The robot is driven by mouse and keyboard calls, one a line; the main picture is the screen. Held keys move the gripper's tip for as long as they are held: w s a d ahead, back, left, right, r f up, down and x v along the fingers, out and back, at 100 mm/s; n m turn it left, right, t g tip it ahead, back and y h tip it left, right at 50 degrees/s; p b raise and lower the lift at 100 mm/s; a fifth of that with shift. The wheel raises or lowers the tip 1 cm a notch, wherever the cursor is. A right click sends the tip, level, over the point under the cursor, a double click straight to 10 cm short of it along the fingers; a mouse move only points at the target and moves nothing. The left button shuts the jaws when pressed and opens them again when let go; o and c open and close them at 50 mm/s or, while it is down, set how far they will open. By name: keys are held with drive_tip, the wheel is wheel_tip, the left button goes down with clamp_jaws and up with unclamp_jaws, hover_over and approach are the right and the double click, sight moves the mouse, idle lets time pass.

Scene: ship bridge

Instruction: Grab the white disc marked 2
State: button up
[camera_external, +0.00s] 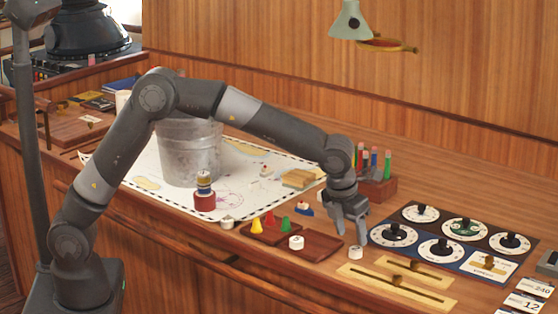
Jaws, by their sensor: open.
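My gripper (350,238) points down over the wooden desk, open, with its fingertips just above or beside a small white disc (356,252). I cannot tell whether the fingers touch it. The mark on that disc is too small to read. A second white disc (296,242) with a dark mark lies at the wooden tray with compartments, to the left of my gripper. A third small white disc (227,222) lies farther left near the chart's edge. I cannot tell for sure which disc bears the 2.
Brass slider plates (395,285) and a dial panel (466,256) lie to the right. A pen holder (376,189) stands behind my gripper. A metal bucket (190,155) stands on the chart (150,165).

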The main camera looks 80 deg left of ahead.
sight(356, 248)
drive_tip(key=x, duration=0.5)
drive_tip(key=shift+w+a+r, duration=0.1)
drive_tip(key=shift+w, duration=0.15)
drive_tip(key=shift+c, duration=0.3)
drive_tip(key=c, duration=1)
drive_tip(key=shift+r, duration=0.1)
drive_tip(key=shift+r, duration=0.1)
